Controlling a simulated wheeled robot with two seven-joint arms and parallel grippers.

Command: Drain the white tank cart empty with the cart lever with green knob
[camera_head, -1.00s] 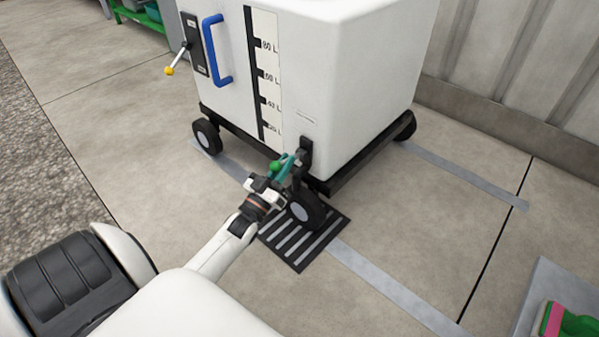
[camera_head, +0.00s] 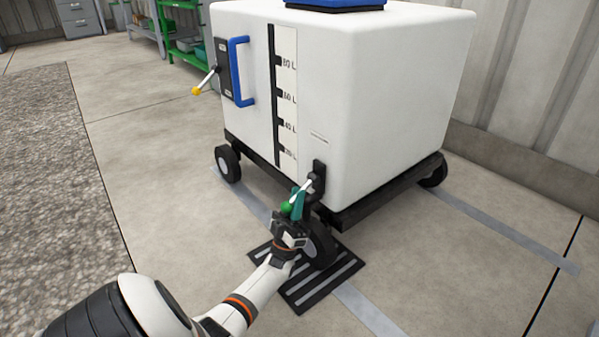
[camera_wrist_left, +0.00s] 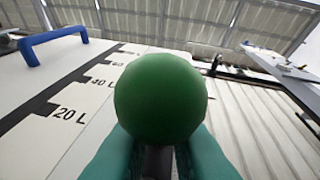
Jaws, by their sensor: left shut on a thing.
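The white tank cart (camera_head: 390,95) stands on black wheels, with a level strip (camera_head: 286,95) marked in litres on its front. Its lever with a green knob (camera_head: 286,207) is at the lower front corner, above a floor drain grate (camera_head: 320,283). My left gripper (camera_head: 296,206) is shut on this lever at the knob. In the left wrist view the green knob (camera_wrist_left: 160,98) fills the middle, between the teal fingers. The liquid level and any outflow cannot be made out. My right gripper is not in view.
A second lever with a yellow knob (camera_head: 196,91) and a blue handle (camera_head: 241,72) are on the cart's left side. A green shelf (camera_head: 180,30) stands at the back left. A corrugated wall (camera_head: 535,90) is behind at right. Floor at left is clear.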

